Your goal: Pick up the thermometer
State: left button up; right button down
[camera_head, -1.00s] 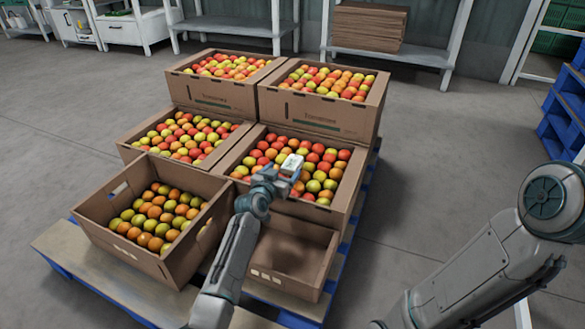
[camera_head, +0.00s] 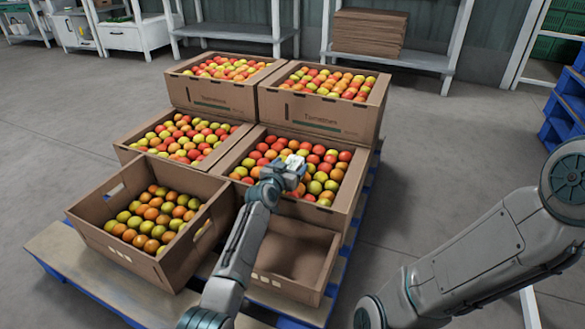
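A small white device, which looks like the thermometer (camera_head: 294,160), is on the tomatoes in the front right filled crate (camera_head: 337,212). My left gripper (camera_head: 288,172) is over that crate, right at the device, and covers its near part. The fingers are too small and overlapped to tell whether they are open or shut on it. My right arm comes in from the right, but its gripper is outside the picture.
An open crate with tomatoes (camera_head: 150,262) stands front left, and an empty-looking box (camera_head: 300,262) lies below my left forearm. More tomato crates (camera_head: 320,118) stand behind. All are on a blue-edged pallet (camera_head: 58,245). The grey floor right of it is clear.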

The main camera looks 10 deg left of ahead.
pick_arm(q)
jog(key=c, duration=1.1)
jog(key=shift+c, duration=0.3)
jog(key=shift+r, duration=0.15)
